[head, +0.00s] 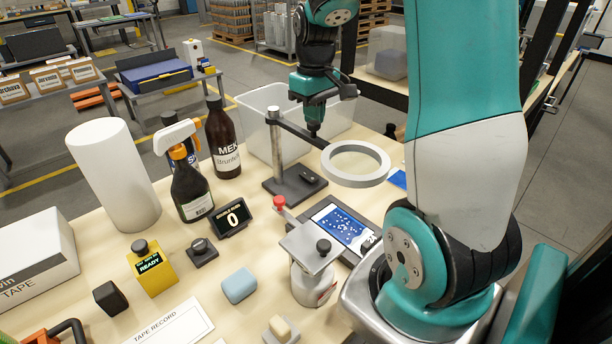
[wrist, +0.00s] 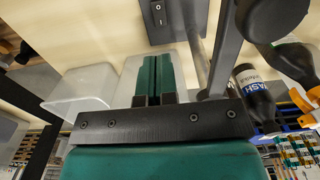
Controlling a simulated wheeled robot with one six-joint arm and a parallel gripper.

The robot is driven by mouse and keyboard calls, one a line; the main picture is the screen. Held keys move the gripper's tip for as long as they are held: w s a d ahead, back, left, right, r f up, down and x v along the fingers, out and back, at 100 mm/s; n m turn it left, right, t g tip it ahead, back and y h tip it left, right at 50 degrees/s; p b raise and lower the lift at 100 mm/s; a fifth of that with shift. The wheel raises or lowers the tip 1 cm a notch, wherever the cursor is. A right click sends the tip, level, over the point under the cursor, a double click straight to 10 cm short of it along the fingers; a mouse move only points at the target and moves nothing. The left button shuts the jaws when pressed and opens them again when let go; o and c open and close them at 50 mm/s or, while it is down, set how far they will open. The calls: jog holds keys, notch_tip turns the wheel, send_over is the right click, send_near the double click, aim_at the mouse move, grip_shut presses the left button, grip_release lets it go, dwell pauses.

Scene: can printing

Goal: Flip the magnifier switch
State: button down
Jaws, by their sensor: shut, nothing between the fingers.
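The magnifier stands on the table in the head view, with a pale ring (head: 384,157) on a dark arm from a grey post (head: 276,150). Its dark base (head: 283,187) carries a small black switch (head: 309,174). The wrist view shows the switch (wrist: 158,14), marked I and O, at the top edge. My gripper (head: 313,134) is shut and empty, pointing down behind the magnifier arm and above the base. In the wrist view, the fingers of my gripper (wrist: 153,60) are together, apart from the switch. Which way the switch is set is too small to tell.
A dark MEK bottle (head: 222,140) and a spray bottle (head: 190,190) stand left of the magnifier.

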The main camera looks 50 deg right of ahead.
aim_at(313, 178)
jog(key=shift+w+d+f, duration=0.25)
jog(key=shift+d+f, duration=0.15)
jog(key=shift+f, duration=0.2)
notch_tip(313, 178, down, 14)
jog(key=shift+f+p, duration=0.1)
jog(key=shift+p, duration=0.45)
jog(key=shift+a, duration=0.1)
